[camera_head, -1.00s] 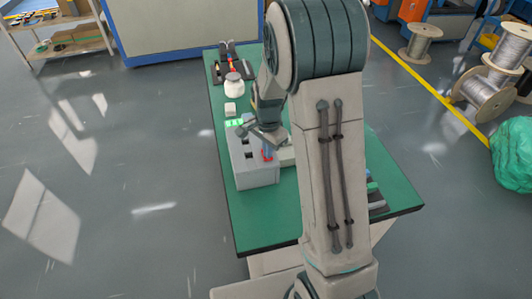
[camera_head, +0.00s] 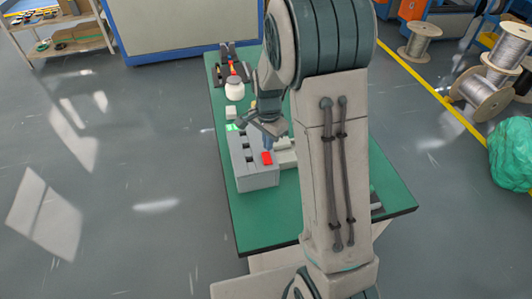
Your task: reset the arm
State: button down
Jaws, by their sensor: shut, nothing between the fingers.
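My arm (camera_head: 335,150) stands across the middle of the view, large and close. My gripper (camera_head: 267,143) is above the right part of a grey box (camera_head: 256,176) with dark slots in its top. The gripper is small here, shut and empty. A red piece (camera_head: 267,158) shows on top of the box just below the fingertips; I cannot tell whether they touch. My arm hides part of the table behind it.
Wire spools (camera_head: 487,92) and a green bundle (camera_head: 511,153) are on the floor at right.

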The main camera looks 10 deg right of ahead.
jog(key=shift+r, duration=0.6)
jog(key=s+r+n+t, duration=0.1)
jog(key=s+r+n, duration=0.5)
jog(key=s, duration=0.4)
jog(key=s+r+n+t, duration=0.2)
jog(key=s+r+n, duration=0.4)
jog(key=s+r, duration=0.3)
jog(key=shift+s+r, duration=0.2)
jog(key=shift+s, duration=0.95)
